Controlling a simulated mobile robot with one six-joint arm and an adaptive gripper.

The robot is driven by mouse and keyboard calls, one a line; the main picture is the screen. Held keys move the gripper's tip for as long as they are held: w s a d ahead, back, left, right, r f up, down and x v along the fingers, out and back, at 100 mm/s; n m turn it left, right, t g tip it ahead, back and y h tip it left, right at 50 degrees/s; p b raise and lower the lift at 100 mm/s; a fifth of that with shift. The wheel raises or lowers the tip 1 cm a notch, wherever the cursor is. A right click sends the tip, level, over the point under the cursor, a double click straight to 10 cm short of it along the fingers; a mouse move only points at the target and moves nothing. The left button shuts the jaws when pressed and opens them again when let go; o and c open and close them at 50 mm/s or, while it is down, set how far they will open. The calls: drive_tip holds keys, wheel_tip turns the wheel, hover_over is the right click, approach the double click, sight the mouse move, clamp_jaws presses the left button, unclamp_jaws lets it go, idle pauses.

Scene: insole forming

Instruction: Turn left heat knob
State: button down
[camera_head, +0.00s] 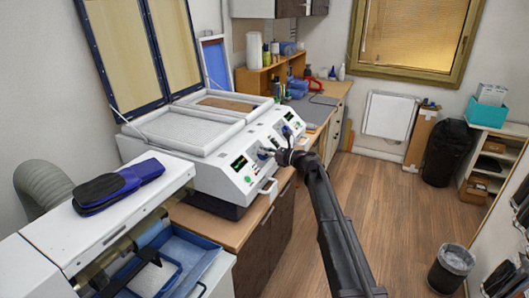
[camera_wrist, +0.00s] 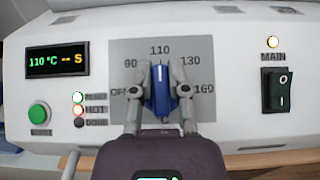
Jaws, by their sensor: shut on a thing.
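The white heating machine (camera_head: 222,172) stands on the wooden counter with its front panel facing my arm. In the wrist view a blue heat knob (camera_wrist: 161,92) sits on a grey dial plate (camera_wrist: 128,58) marked OFF, 90, 110, 130 and 160. The knob's upper end is near the 110 mark. My gripper (camera_wrist: 161,88) is shut on the knob, one finger on each side. The display (camera_wrist: 57,62) reads 110 °C and "-- S". In the head view my gripper (camera_head: 275,155) is at the front panel, and it hides part of the controls there.
A green button (camera_wrist: 38,116) is left of the dial and a black MAIN switch (camera_wrist: 278,89) is right of it. A white handle (camera_head: 268,187) sticks out below the panel. Blue and black insoles (camera_head: 118,186) lie on the nearer machine.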

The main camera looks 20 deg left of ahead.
drive_tip(key=shift+f, duration=0.1)
drive_tip(key=shift+a+n+g, duration=0.1)
drive_tip(key=shift+n+g, duration=0.4)
drive_tip(key=shift+n, duration=0.1)
drive_tip(key=n+g, duration=0.3)
drive_tip(key=shift+n+p, duration=0.3)
drive_tip(key=n+g+h+p, duration=0.1)
drive_tip(key=n+g, duration=0.1)
drive_tip(key=n, duration=0.1)
drive_tip(key=n+g+h+p, duration=0.1)
drive_tip(key=n+g+h, duration=0.1)
drive_tip(key=n+g, duration=0.1)
drive_tip(key=shift+s+n, duration=0.2)
drive_tip(key=shift+n, duration=0.3)
drive_tip(key=n+g+h+p, duration=0.2)
drive_tip(key=n+h+p, duration=0.1)
drive_tip(key=n+h, duration=0.1)
drive_tip(key=shift+s+n, duration=0.15)
drive_tip(key=shift+n, duration=0.45)
drive_tip(key=n+h+p, duration=0.1)
drive_tip(key=n+h, duration=0.1)
drive_tip(key=shift+s+d+f+n+g+p, duration=0.1)
drive_tip(key=shift+d+n+g+p, duration=0.1)
drive_tip(key=shift+n+g+p, duration=0.15)
drive_tip(key=shift+n+h, duration=0.3)
drive_tip(key=shift+n, duration=0.05)
drive_tip(key=shift+s+d+f, duration=0.1)
drive_tip(key=shift+f, duration=0.05)
